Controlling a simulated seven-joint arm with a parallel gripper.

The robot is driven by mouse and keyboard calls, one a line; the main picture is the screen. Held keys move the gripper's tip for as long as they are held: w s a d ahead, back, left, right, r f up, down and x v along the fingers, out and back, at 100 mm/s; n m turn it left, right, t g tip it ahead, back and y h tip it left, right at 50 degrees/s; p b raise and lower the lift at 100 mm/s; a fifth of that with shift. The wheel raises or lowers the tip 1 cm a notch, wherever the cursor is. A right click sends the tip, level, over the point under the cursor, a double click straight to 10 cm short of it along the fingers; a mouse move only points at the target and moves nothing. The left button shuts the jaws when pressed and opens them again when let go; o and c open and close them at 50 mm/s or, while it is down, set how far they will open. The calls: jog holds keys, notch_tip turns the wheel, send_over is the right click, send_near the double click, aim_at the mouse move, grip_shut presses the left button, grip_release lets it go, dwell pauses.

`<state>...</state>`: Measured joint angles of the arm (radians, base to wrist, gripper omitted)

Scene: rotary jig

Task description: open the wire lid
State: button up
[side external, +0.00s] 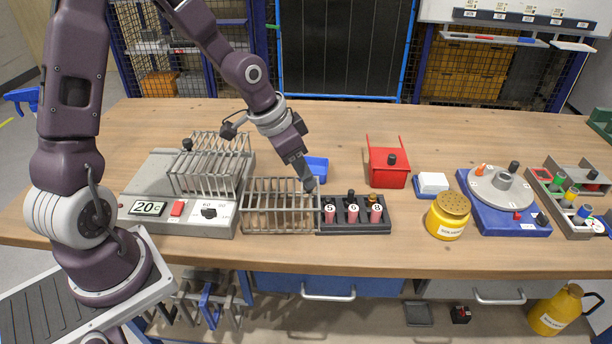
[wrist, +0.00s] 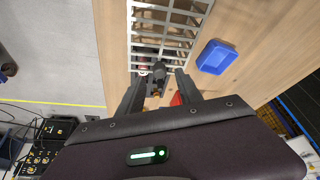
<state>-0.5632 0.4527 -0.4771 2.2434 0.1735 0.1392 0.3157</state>
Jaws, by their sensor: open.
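Two grey wire cages stand side by side in the side external view. One wire cage (side external: 212,168) sits on the grey machine with the "20" display, with a black knob at its upper left. The other wire cage (side external: 280,207) stands on the table to its right. I cannot tell for certain which is the wire lid. My gripper (side external: 309,185) points down beside the right end of the right cage. In the wrist view, the open fingers of my gripper (wrist: 159,74) straddle dark-capped vials just below the wire grid (wrist: 168,28), apparently holding nothing. Contact is unclear.
A black rack (side external: 328,226) with numbered vials adjoins the right cage. A blue tray (side external: 317,167) lies behind my gripper and shows in the wrist view (wrist: 217,57). A red box (side external: 388,178), yellow pot (side external: 448,217) and rotary jig (side external: 500,195) stand right. The front table strip is clear.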

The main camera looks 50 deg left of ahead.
aim_at(294, 197)
jog(key=v, duration=0.4)
jog(key=shift+s+r, duration=0.1)
jog(key=shift+r, duration=0.1)
jog(key=s+d+r+n, duration=0.1)
jog(key=s+r, duration=0.3)
jog(key=s, duration=0.3)
jog(key=s+d+r+n+y, duration=0.1)
jog(key=s+r, duration=0.2)
jog(key=s, duration=0.4)
jog(key=s+d+r+n+t, duration=0.1)
jog(key=s+r, duration=0.3)
jog(key=s, duration=0.3)
jog(key=shift+s+d+r+n, duration=0.2)
jog(key=shift+d+r+n, duration=0.05)
jog(key=shift+r+n, duration=0.05)
